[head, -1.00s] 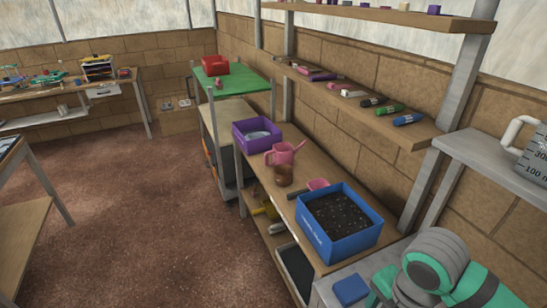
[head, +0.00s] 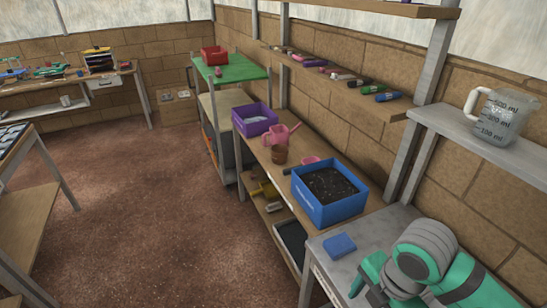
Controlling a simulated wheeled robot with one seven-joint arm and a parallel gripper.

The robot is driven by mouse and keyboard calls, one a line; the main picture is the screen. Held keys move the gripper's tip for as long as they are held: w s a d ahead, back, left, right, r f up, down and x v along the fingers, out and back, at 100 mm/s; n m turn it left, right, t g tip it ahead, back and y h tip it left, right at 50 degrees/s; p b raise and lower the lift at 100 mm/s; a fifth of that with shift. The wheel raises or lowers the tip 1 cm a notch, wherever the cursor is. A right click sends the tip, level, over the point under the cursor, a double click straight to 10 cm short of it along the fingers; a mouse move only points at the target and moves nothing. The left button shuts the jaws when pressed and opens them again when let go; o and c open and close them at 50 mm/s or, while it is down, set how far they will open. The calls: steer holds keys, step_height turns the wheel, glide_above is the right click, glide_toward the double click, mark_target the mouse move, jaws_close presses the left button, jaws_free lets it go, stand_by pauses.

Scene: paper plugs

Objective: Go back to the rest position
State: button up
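My arm (head: 425,250), with grey rings and green links, is folded at the lower right of the head view, in front of a grey metal table. A green part of it (head: 367,275) reaches down beside the table's front edge. The fingertips of my gripper do not show, so I cannot see whether it holds anything.
The grey table (head: 385,230) bears a blue block (head: 340,245), close to my arm. A blue crate of soil (head: 362,205), a pink watering can (head: 273,138) and a purple crate (head: 248,130) stand beyond. A measuring jug (head: 497,118) stands on the right shelf. The brown floor (head: 130,220) is clear.

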steer(key=w+a+r+m+t+y, duration=0.3)
steer(key=w+a+r+m+t, duration=0.15)
steer(key=w+a, duration=0.35)
steer(key=w+a+r+m+t+y, duration=0.35)
steer(key=w+a+t, duration=0.2)
steer(key=a, duration=0.55)
steer(key=w+a+r+m+t+y, duration=0.35)
steer(key=w+a+m+t, duration=0.2)
steer(key=a, duration=0.35)
steer(key=s+d+f+m+t+h, duration=0.1)
steer(key=s+f+m+h, duration=0.55)
steer(key=f, duration=0.35)
steer(key=s+d+f+m+h, duration=0.1)
steer(key=s+f+m+h, duration=0.45)
steer(key=s+f, duration=0.35)
steer(key=s+d+f+n+g, duration=0.1)
steer(key=s+d+f, duration=0.1)
steer(key=s, duration=0.8)
steer(key=s+d+f+n+g+y, duration=0.1)
steer(key=s+f, duration=0.4)
steer(key=s, duration=0.6)
steer(key=shift+s+d+n, duration=0.3)
steer(key=shift+d+n, duration=0.25)
steer(key=shift+d, duration=0.15)
